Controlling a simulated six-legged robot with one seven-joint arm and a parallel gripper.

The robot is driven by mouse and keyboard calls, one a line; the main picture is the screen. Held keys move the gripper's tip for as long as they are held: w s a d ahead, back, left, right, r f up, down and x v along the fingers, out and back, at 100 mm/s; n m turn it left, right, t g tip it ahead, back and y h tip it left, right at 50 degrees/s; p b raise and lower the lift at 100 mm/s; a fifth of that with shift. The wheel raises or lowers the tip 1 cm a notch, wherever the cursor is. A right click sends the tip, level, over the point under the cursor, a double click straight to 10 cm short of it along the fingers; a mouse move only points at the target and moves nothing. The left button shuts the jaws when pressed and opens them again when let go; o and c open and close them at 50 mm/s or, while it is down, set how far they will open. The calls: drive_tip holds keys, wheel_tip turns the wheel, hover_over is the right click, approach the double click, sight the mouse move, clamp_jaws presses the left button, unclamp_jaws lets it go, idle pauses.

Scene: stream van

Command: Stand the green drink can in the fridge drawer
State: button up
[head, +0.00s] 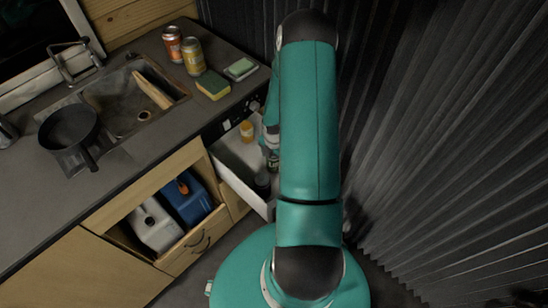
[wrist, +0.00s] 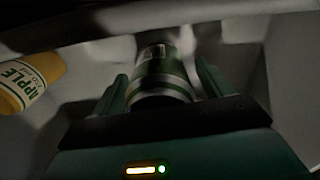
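The green drink can (wrist: 160,72), with pale bands, is between my gripper's two fingers (wrist: 163,84) in the wrist view. The fingers are apart, with a narrow gap showing beside the can, so the gripper looks open around it. The fridge drawer (head: 230,165) is pulled out below the counter in the head view. My gripper (head: 271,143) is down in the drawer, mostly hidden by my arm. The can's base and its contact with the drawer floor are hard to make out.
A yellow apple drink (head: 247,130) is in the drawer, left of the can in the wrist view (wrist: 30,82). Dark round items (head: 262,181) are nearer the drawer front. Cans (head: 193,56), sponges (head: 213,85) and a pan (head: 69,128) are on the counter. A corrugated wall (head: 430,130) is at the right.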

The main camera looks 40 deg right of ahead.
wheel_tip(320, 180, up, 13)
drive_tip(key=shift+f, duration=0.2)
drive_tip(key=w+a+r+m+t+h, duration=0.1)
drive_tip(key=a+r+m, duration=0.4)
drive_tip(key=r, duration=0.6)
drive_tip(key=a+r+m+t+h, duration=0.1)
drive_tip(key=a+r+m, duration=0.3)
drive_tip(key=a+r, duration=0.5)
drive_tip(key=s+a+r+m+t+y, duration=0.2)
drive_tip(key=s+a+r+m+t, duration=0.1)
drive_tip(key=s+a+r+m, duration=0.7)
drive_tip(key=s+a+r, duration=0.1)
drive_tip(key=a+r, duration=0.3)
drive_tip(key=r, duration=0.1)
drive_tip(key=shift+t, duration=0.3)
drive_tip(key=shift+d, duration=0.15)
